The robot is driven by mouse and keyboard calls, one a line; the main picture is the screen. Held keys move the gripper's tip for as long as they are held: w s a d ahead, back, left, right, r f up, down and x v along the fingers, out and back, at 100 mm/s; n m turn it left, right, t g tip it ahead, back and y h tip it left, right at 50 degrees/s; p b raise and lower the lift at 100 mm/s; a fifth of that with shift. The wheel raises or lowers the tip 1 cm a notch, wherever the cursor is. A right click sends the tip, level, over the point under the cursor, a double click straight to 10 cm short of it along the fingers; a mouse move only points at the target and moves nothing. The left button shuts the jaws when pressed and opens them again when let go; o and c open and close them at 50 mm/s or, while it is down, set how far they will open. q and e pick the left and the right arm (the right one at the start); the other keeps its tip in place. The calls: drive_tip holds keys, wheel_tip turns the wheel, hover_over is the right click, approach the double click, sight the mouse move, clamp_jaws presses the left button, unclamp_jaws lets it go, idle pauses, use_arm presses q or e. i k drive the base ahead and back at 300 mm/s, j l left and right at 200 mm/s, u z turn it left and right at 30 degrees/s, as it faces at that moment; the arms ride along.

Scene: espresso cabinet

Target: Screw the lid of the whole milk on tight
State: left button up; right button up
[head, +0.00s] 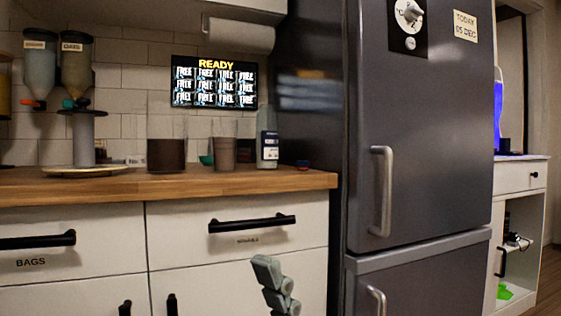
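A grey bottle (267,140) with a white label stands upright on the wooden counter near its right end. Its label is too small to read, so I cannot tell if it is the whole milk. A small dark cap-like item (302,165) lies on the counter to its right; I cannot tell if it is a lid. A grey gripper (268,272), seemingly my right one, rises at the bottom middle, in front of the drawers and well below the bottle. I cannot tell whether it is open. My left gripper is not in view.
On the wooden counter (230,182) stand two containers with dark contents (166,155) (224,155) and a plate (88,172) under a dispenser. The tall grey fridge (430,130) is shut, right of the counter. Drawers with black handles (252,223) are shut.

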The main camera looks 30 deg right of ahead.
sight(265, 119)
drive_tip(key=i+j+z, duration=0.15)
drive_tip(key=z, duration=0.2)
drive_tip(key=i+j+z, duration=0.15)
drive_tip(key=z, duration=0.2)
drive_tip(key=i+j+z, duration=0.1)
drive_tip(key=j+z, duration=0.25)
drive_tip(key=l, duration=0.1)
